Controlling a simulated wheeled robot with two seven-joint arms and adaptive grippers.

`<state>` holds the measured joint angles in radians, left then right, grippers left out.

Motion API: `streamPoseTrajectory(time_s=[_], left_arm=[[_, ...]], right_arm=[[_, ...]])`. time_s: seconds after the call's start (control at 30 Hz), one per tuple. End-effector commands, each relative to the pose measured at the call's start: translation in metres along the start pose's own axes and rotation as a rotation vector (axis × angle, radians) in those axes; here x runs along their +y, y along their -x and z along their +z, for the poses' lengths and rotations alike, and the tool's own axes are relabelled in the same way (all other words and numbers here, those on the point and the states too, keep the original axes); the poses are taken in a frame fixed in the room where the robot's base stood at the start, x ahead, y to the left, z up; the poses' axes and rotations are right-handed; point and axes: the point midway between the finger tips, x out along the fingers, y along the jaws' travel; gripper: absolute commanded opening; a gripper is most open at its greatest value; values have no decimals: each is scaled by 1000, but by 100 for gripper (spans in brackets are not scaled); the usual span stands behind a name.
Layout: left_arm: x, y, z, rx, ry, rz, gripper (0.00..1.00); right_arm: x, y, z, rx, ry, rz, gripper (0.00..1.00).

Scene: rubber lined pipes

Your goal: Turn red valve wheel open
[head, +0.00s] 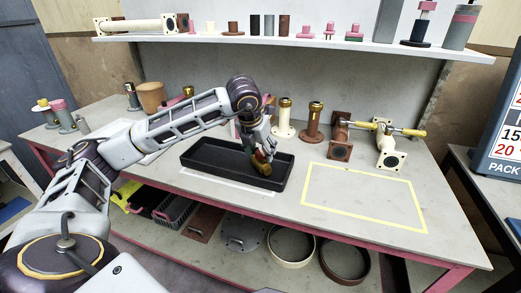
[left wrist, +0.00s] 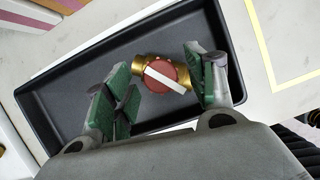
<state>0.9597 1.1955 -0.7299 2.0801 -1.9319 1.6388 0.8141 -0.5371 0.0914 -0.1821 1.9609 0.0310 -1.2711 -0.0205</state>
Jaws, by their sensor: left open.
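The red valve wheel (left wrist: 160,77) has a white bar across it and sits on a brass valve body (left wrist: 142,66). In the left wrist view it lies in a black tray (left wrist: 55,112), between the green-padded fingers of my left gripper (left wrist: 158,92). The fingers are open, with the right one close to the brass end; I cannot tell if they touch. In the head view my left gripper (head: 258,145) reaches down into the tray (head: 212,158). The brass body (head: 262,168) shows below the fingers, and the red wheel is mostly hidden there. My right gripper is not in view.
Several flanged pipe pieces stand behind the tray, including a brass-topped brown one (head: 313,122) and white one (head: 284,120). A yellow-outlined area (head: 362,195) to the right is bare. A shelf (head: 300,42) with small parts runs above the workbench.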

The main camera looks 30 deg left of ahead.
Motion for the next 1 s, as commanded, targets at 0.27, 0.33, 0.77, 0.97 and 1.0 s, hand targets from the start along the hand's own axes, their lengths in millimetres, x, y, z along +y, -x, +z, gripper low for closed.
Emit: streamPoseTrajectory(time_s=[0.27, 0.33, 0.77, 0.97, 1.0], left_arm=[[0, 22, 1, -3, 0, 0, 56], [0, 31, 1, -4, 0, -1, 56], [0, 94, 1, -4, -1, -2, 56], [0, 112, 0, -1, 0, -1, 56], [0, 114, 0, -1, 0, -1, 56]], right_arm=[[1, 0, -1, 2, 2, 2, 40], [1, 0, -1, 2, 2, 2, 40], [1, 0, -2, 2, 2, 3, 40], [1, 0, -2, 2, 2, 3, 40], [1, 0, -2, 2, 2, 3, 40]])
